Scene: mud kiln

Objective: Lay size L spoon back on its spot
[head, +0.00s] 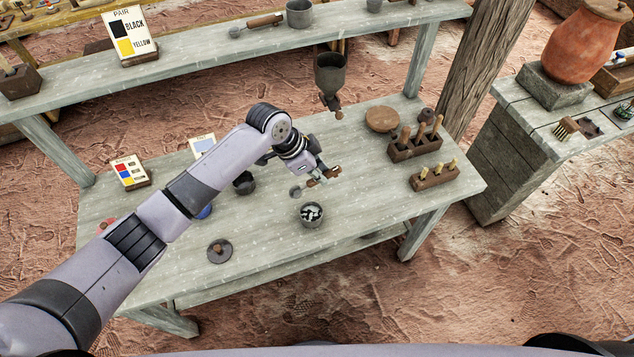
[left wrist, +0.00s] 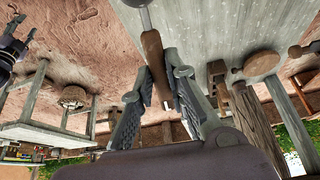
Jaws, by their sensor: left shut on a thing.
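My left gripper (head: 322,178) is shut on a spoon (head: 296,191) with a brown wooden handle and a round grey metal bowl. It is held above the weathered grey table (head: 270,258), its bowl pointing left in the head view. In the left wrist view the spoon handle (left wrist: 156,66) runs between the two fingers of my left gripper (left wrist: 160,88), with the bowl at the top edge. Another spoon (head: 262,21) with a wooden handle lies on the back bench. A dark part that looks like my right gripper (left wrist: 14,45) shows at the left edge of the wrist view.
A cup with black and white pieces (head: 311,214) stands in front of the held spoon. A hanging funnel (head: 330,75) is behind it. Wooden holders (head: 415,148) (head: 434,178) and a round wooden lid (head: 382,119) stand right. A dark lidded disc (head: 219,250) lies front left.

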